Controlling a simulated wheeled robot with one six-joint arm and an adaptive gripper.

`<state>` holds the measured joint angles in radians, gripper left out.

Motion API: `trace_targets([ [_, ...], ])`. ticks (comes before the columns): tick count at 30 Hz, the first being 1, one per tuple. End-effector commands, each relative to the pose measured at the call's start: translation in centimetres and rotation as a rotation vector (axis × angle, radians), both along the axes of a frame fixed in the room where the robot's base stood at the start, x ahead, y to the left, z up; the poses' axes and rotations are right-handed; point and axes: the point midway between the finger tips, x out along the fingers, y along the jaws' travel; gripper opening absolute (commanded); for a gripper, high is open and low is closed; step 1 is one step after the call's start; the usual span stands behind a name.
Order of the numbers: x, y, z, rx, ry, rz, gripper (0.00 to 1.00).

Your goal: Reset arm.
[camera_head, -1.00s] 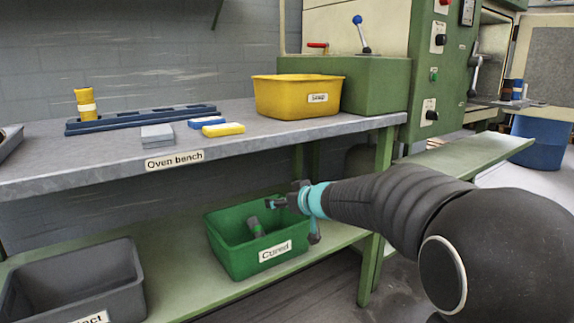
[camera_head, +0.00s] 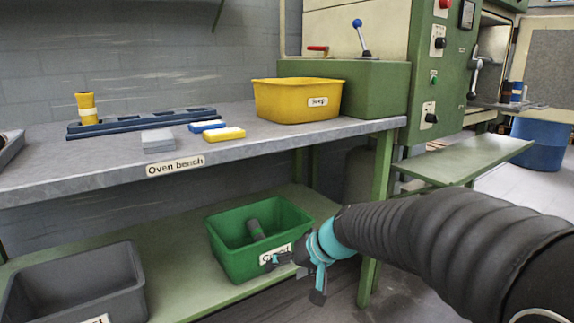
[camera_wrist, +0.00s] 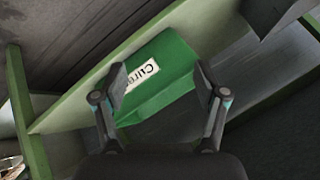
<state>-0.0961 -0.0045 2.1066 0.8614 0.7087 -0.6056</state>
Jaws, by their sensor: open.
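My gripper (camera_head: 280,261) is in front of the right part of the green bin labelled "Cured" (camera_head: 230,258) on the lower shelf. It partly covers the label. In the wrist view my gripper (camera_wrist: 161,80) has its two fingers spread apart with nothing between them, and the green bin (camera_wrist: 172,62) shows beyond them. My dark arm reaches in from the right.
A grey bin (camera_head: 75,280) stands on the lower shelf at left. The oven bench (camera_head: 100,165) above holds a yellow scrap bin (camera_head: 298,101), a dark rack (camera_head: 140,123) with a yellow part (camera_head: 86,103), and small blocks. A green side shelf (camera_head: 465,158) juts out at right.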

Motion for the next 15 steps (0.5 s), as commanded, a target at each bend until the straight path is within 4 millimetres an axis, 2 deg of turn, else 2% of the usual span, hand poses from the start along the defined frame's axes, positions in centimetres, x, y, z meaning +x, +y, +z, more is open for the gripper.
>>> trace_targets([
  [1, -2.5, -1.1, 0.7, -0.033, 0.042, -0.014, 0.72],
  [6, -9.9, -5.3, 1.3, -0.175, 0.159, -0.086, 0.72],
  [12, -16.7, -10.4, 2.8, -0.350, 0.187, -0.170, 0.72],
  [15, -19.5, -12.7, 3.9, -0.431, 0.162, -0.189, 0.72],
])
